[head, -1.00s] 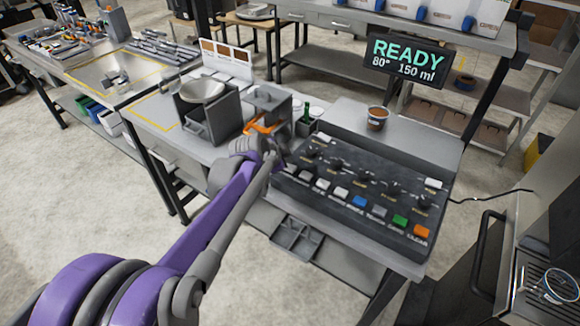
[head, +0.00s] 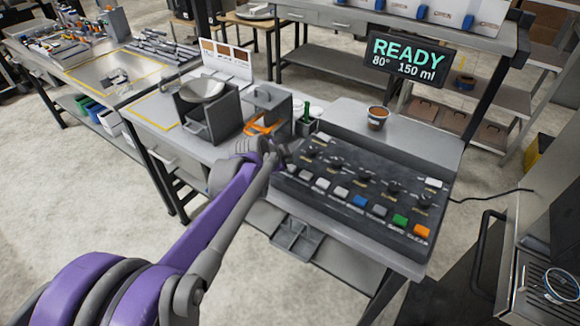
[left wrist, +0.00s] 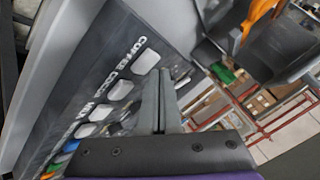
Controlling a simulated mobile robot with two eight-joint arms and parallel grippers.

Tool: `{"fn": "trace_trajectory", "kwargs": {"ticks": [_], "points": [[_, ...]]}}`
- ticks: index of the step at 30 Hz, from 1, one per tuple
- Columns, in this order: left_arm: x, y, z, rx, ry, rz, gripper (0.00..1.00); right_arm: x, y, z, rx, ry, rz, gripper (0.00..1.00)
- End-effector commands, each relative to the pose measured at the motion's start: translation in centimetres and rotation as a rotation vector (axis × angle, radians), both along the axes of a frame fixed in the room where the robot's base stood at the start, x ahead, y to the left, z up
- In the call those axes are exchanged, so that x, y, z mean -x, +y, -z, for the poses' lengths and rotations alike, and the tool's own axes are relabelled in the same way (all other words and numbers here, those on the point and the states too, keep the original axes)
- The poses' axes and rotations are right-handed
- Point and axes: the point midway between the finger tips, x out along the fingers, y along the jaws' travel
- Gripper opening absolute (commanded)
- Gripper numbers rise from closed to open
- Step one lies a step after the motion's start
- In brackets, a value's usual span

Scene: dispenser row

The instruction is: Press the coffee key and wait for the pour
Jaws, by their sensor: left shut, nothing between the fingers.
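The dark control panel (head: 345,180) stands on the bench with a row of coloured keys along its front. The white coffee key (left wrist: 146,61) is the end key beside the COFFEE lettering in the left wrist view. My left gripper (head: 283,158) is shut and empty at the panel's left end. Its fingers (left wrist: 163,97) show close beside the coffee key; I cannot tell whether they touch anything. A brown cup (head: 377,118) stands upright behind the panel. The display (head: 406,62) reads READY, 80° 150 ml. My right gripper is not in view.
A grey machine with a bowl (head: 203,92) and an orange-handled item (head: 262,125) stand left of the panel. A green bottle (head: 306,112) is just behind my gripper. The green and orange keys (head: 421,231) are at the panel's right end.

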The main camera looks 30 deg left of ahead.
Motion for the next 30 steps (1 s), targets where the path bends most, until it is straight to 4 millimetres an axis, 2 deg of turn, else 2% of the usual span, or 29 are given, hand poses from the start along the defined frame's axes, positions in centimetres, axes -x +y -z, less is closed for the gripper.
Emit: {"fn": "trace_trajectory", "kwargs": {"ticks": [30], "points": [[0.01, -0.01, 1.0, 0.0, 0.0, 0.0, 0.0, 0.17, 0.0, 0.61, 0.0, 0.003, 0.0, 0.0]]}}
